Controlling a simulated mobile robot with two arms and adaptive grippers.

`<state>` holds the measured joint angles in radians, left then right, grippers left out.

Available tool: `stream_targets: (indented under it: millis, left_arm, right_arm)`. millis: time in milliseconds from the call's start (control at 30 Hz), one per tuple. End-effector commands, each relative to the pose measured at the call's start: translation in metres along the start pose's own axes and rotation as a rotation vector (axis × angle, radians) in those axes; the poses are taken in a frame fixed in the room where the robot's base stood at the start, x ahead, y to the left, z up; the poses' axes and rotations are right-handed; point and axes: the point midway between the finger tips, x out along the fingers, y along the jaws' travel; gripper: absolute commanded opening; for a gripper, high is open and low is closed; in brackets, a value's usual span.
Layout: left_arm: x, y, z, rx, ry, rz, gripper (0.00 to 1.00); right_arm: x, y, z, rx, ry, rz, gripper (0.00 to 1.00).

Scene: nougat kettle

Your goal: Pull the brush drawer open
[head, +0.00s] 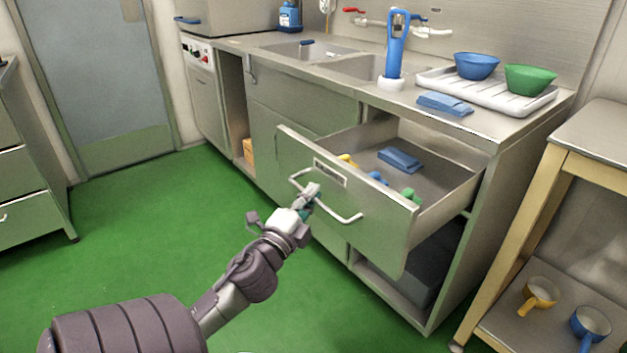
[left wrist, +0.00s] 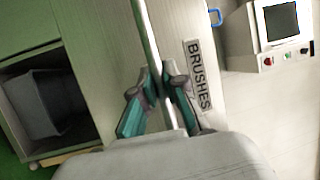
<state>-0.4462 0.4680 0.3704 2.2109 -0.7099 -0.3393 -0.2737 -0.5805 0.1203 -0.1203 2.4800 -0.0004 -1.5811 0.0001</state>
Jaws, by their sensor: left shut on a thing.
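The brush drawer (head: 350,200) stands pulled out from the steel sink counter, its inside showing in the head view. A blue folded cloth (head: 400,159) and several small yellow, blue and green items lie in it. Its front has a bar handle (head: 343,214) and a label plate that reads BRUSHES in the left wrist view (left wrist: 197,75). My left gripper (head: 311,193) is shut on the bar handle; in the left wrist view its fingers (left wrist: 163,95) lie on both sides of the bar (left wrist: 148,35). My right gripper is not in view.
The counter holds a drying tray (head: 488,91) with a blue bowl (head: 477,66) and a green bowl (head: 530,79). Green floor is clear in front and to the left.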

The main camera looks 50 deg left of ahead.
Motion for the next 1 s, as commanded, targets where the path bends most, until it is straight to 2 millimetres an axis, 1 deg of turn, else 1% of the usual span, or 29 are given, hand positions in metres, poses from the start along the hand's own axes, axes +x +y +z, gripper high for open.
stream_targets:
  millis: [133, 167, 300, 567, 667, 767, 867, 1000]
  left_arm:
    - [0.0, 0.001, -0.001, -0.001, 0.002, 0.002, 0.0]
    - [0.0, 0.001, -0.001, -0.001, 0.002, 0.002, 0.14]
    - [0.0, 0.001, -0.001, -0.001, 0.002, 0.002, 0.37]
    - [0.0, 0.001, 0.0, -0.001, 0.001, 0.001, 0.37]
    - [-0.003, 0.001, 0.0, -0.002, 0.0, 0.001, 0.37]
    - [-0.014, 0.002, 0.0, -0.003, -0.001, 0.003, 0.37]
    - [-0.033, 0.002, 0.0, -0.004, -0.004, 0.005, 0.37]
    - [-0.063, 0.002, 0.001, -0.005, -0.005, 0.005, 0.37]
  right_arm:
    - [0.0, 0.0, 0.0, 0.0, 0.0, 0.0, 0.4]
    - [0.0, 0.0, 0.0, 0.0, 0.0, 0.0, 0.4]
    - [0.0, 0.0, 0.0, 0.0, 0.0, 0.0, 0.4]
    - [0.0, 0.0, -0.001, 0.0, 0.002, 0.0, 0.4]
    - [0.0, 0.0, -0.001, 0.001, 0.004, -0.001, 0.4]
    - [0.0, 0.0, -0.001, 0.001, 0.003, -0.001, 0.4]
    - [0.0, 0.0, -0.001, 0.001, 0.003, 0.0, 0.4]
    - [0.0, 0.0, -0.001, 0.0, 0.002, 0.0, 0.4]
